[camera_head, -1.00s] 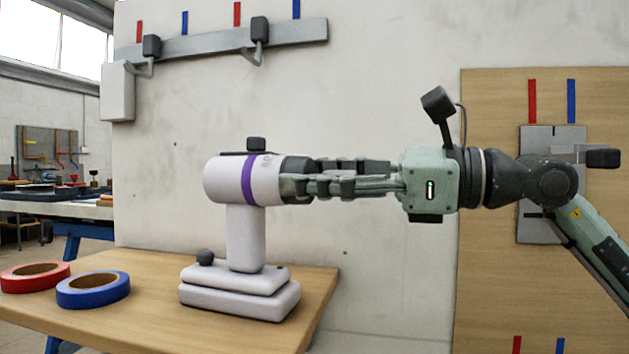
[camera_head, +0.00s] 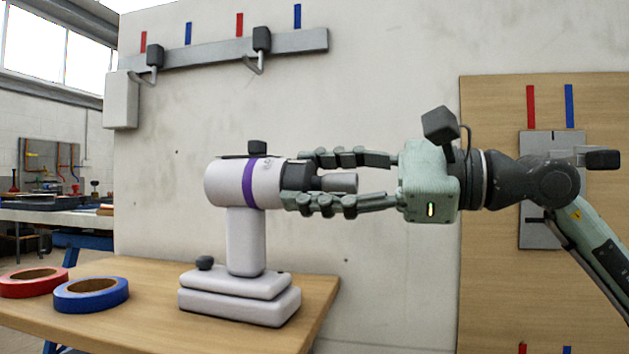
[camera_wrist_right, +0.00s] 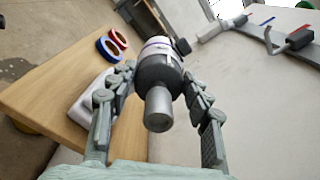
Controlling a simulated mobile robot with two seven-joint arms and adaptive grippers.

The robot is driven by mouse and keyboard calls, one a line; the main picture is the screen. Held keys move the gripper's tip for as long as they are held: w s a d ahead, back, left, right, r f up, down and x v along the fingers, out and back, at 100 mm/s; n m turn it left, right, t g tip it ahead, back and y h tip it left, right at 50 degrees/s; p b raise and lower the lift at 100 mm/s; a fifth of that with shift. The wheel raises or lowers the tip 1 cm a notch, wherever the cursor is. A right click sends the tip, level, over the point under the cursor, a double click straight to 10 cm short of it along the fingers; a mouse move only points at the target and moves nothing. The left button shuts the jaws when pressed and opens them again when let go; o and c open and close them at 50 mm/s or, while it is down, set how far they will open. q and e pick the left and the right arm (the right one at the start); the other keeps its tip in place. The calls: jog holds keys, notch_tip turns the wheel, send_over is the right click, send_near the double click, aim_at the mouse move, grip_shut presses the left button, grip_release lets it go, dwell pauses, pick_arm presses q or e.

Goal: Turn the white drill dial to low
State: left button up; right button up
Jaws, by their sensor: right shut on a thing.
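The white drill (camera_head: 246,225) with a purple band stands upright on the wooden table, its body pointing right. It also shows in the right wrist view (camera_wrist_right: 160,47). Its dark front collar (camera_head: 297,173) and grey nose (camera_head: 340,183) face my right gripper. My right gripper (camera_head: 297,180) is shut on the dark collar, one finger above and one below in the head view. In the right wrist view the fingers (camera_wrist_right: 160,80) lie on both sides of the collar, with the grey nose between them. My left gripper is not in view.
A blue tape roll (camera_head: 91,294) and a red tape roll (camera_head: 33,282) lie at the table's left. A grey rail (camera_head: 200,53) with black-ended levers and red and blue marks is on the wall. A wooden panel (camera_head: 490,280) stands at right.

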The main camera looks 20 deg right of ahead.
jog(key=o, duration=1.1)
jog(key=shift+o, duration=0.2)
jog(key=shift+s+d, duration=0.3)
jog(key=shift+d, duration=0.25)
jog(key=v, duration=1)
jog(key=shift+s+d, duration=0.25)
jog(key=shift+s, duration=0.1)
